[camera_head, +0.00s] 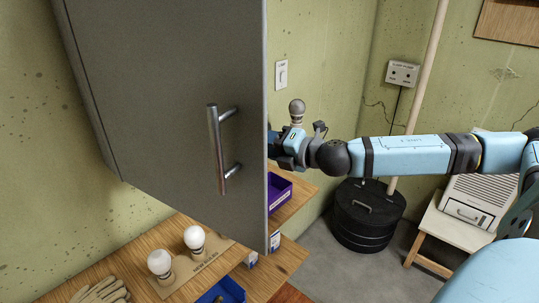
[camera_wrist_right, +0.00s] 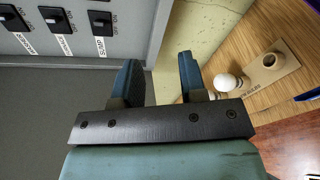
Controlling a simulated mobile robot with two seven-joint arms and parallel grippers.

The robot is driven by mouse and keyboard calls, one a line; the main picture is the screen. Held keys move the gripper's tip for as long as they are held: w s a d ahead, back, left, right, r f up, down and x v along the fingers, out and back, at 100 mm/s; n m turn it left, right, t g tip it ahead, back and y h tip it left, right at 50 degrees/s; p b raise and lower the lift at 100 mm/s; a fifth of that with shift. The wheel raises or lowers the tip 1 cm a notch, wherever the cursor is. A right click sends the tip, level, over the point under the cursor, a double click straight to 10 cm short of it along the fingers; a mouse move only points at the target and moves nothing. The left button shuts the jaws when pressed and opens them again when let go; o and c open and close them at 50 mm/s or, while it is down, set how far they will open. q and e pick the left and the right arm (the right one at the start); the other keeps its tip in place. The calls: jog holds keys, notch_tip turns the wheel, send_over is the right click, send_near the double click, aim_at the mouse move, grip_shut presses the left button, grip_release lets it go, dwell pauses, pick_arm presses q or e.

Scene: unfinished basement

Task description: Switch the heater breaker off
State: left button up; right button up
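In the right wrist view, a grey breaker panel (camera_wrist_right: 138,27) fills the upper left. It carries black breaker switches, including the one labelled SUMP (camera_wrist_right: 100,22), a middle one (camera_wrist_right: 57,20) and one at the edge (camera_wrist_right: 12,18). In the head view, a grey metal door (camera_head: 170,100) with a bar handle (camera_head: 216,150) hides the panel and my right fingertips. My left gripper is not in view.
A wooden bench (camera_head: 110,250) below the door holds light bulbs (camera_head: 194,238), gloves (camera_head: 100,291) and blue bins (camera_head: 222,292). A black lidded bin (camera_head: 368,215) stands on the floor. A white louvred appliance (camera_head: 482,200) sits on a stool (camera_head: 445,228). The door edge is close to my right gripper.

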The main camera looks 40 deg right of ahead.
jog(key=shift+s+d+f+n, duration=0.1)
jog(key=shift+s+f+n, duration=0.1)
jog(key=shift+f+n, duration=0.1)
dwell(0.4)
